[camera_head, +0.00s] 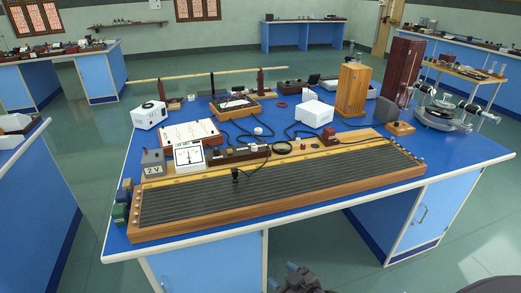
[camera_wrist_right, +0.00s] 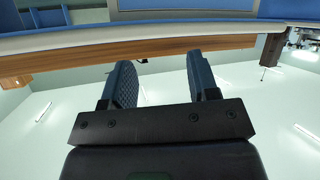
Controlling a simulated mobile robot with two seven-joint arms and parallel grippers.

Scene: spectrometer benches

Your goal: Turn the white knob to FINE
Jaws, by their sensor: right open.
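A small white knob-like piece (camera_head: 253,148) shows near the middle of the long wooden wire board (camera_head: 290,195), close to a black ring. Another small white piece (camera_head: 258,130) stands just behind it. I cannot tell which is the task's white knob, and no FINE label is legible. My right gripper (camera_head: 283,275) is at the bottom edge of the head view, in front of the bench and well apart from the board. In the right wrist view its two fingers (camera_wrist_right: 163,82) are spread with nothing between them. My left gripper is out of view.
The blue bench (camera_head: 475,150) has its front edge between my right gripper and the apparatus. A white meter (camera_head: 188,156), a 2 V cell (camera_head: 153,162), a white box (camera_head: 314,113) and loose wires crowd the bench. The floor in front is clear.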

